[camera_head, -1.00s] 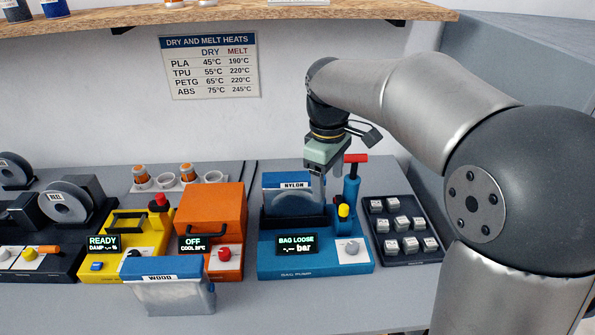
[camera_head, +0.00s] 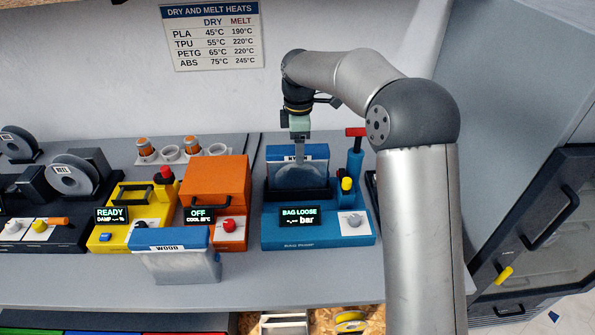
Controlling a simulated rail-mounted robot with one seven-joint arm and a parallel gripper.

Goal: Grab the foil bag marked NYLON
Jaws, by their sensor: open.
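The foil bag marked NYLON (camera_head: 317,170) stands upright in the blue bag pump (camera_head: 318,232), with a blue top and a clear front. Its label was readable a second ago and is now mostly hidden behind my gripper. My gripper (camera_head: 299,158) is open and points down at the bag's top edge, in front of its middle. I cannot tell whether the fingers touch the bag or straddle it. The pump's screen reads BAG LOOSE, with no bar value.
A bag marked WOOD (camera_head: 176,262) stands at the table's front edge. An orange box machine (camera_head: 215,185) reading OFF and a yellow machine (camera_head: 122,238) reading READY stand left of the pump. A red-topped blue hand pump (camera_head: 355,160) rises close right of my gripper.

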